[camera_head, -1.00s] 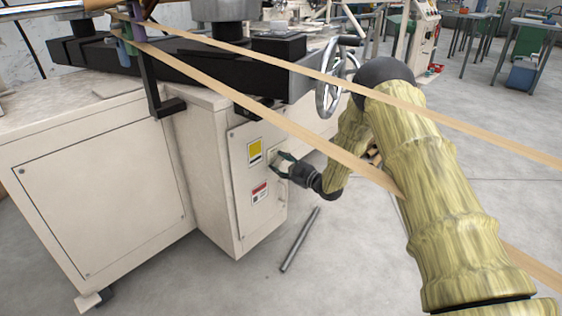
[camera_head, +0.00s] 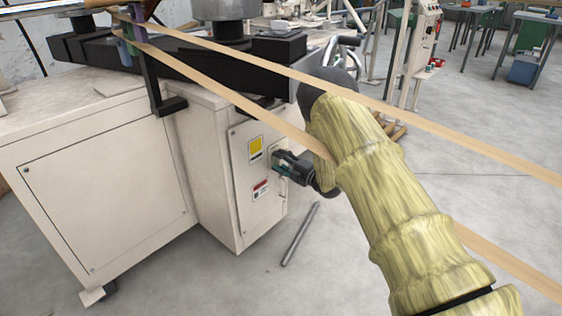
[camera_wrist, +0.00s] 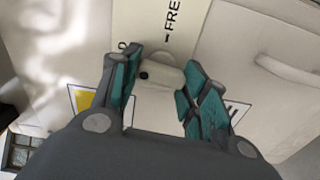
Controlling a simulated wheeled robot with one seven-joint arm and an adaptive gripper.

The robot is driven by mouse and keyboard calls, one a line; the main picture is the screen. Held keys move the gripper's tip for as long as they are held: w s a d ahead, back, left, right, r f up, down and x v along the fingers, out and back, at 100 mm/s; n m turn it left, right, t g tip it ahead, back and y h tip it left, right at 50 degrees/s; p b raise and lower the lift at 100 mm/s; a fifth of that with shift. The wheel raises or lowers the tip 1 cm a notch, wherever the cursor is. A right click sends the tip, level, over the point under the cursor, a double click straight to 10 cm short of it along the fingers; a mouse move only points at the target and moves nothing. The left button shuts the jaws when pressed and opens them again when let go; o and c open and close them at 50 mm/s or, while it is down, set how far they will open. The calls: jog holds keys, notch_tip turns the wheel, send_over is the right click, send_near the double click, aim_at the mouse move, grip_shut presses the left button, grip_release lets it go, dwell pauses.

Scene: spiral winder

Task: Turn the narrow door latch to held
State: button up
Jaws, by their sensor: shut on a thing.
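The narrow door (camera_head: 257,195) is a cream panel on the front of the machine cabinet, with a yellow label and a red-and-white label. Its latch (camera_wrist: 163,76) is a small cream handle with a dark spot at its left end, seen in the wrist view. My gripper (camera_wrist: 162,88) is shut on the latch, with one teal-padded finger on each side. The word FREE (camera_wrist: 173,22) shows beside a dash above the latch; other lettering is partly hidden.
Two tan strips (camera_head: 240,101) run diagonally across the head view, close to my arm. A metal bar (camera_head: 300,235) lies on the floor right of the cabinet. The floor at front is clear.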

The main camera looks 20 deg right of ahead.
jog(key=shift+n, duration=0.6)
jog(key=o, duration=1)
jog(key=v, duration=1.2)
jog(key=shift+f, duration=0.1)
